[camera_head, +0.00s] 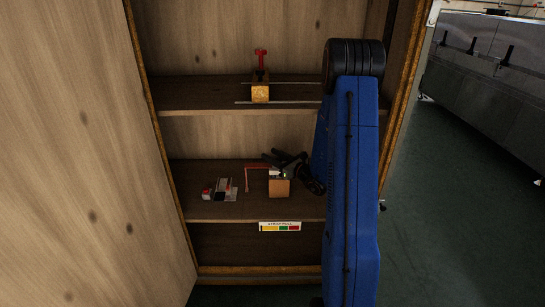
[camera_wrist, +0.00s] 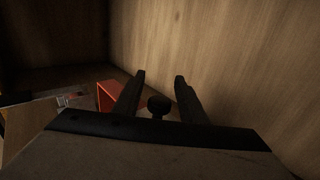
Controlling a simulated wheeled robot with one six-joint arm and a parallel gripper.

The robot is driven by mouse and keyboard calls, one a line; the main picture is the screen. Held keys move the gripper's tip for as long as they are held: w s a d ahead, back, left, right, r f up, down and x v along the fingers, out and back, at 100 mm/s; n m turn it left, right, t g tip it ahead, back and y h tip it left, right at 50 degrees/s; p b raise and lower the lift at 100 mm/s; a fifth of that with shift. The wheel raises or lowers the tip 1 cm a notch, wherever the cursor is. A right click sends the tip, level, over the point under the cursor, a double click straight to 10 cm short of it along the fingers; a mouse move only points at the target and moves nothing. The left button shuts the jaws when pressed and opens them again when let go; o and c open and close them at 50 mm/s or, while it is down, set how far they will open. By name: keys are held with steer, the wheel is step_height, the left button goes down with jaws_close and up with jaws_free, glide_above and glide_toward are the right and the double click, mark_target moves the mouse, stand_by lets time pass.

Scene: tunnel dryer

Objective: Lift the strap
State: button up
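A thin red strap-like strip (camera_head: 259,168) shows on the lower shelf, with one end hanging down at its left. It runs beside a small orange-brown block (camera_head: 279,188). My gripper (camera_head: 285,157) is dark and reaches in just above the block; whether it touches the strip or block cannot be told. In the wrist view my gripper's two fingers (camera_wrist: 159,88) stand apart, with a round black knob (camera_wrist: 158,106) showing between them; what it belongs to is unclear. A red surface (camera_wrist: 110,95) shows just left of the left finger.
The wooden cabinet has an upper shelf (camera_head: 205,93) and a lower shelf (camera_head: 240,212). A red-topped tool on a yellow block (camera_head: 260,90) stands above. A small red-and-grey item (camera_head: 220,190) lies left.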

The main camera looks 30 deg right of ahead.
steer(key=shift+c, duration=0.7)
jaws_close()
step_height(320, 180, up, 15)
steer(key=shift+f, duration=0.15)
steer(key=shift+o, duration=0.7)
jaws_free()
steer(key=shift+s, duration=0.1)
steer(key=v, duration=1.7)
